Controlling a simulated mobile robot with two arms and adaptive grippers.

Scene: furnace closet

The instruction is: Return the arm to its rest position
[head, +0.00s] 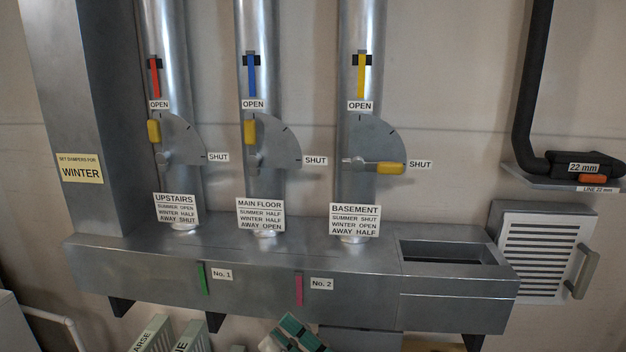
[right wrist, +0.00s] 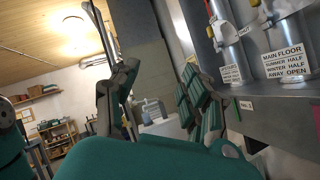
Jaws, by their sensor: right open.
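My right gripper (head: 292,334) shows at the bottom edge of the head view, below the metal plenum box, with teal pads. In the right wrist view its two fingers (right wrist: 158,85) stand wide apart with nothing between them. It touches nothing that I can see. Most of the right arm is below the head view. My left gripper is not in view. The upstairs damper handle (head: 154,131) and main floor damper handle (head: 249,132) point up towards OPEN. The basement damper handle (head: 384,168) lies level at SHUT.
The plenum box (head: 260,270) juts from the wall, with a rectangular opening at its right end. A louvred grille (head: 540,250) with a handle is at the right. A black pipe (head: 528,90) runs down to a shelf. Filter-like panels (head: 155,337) stand below the box.

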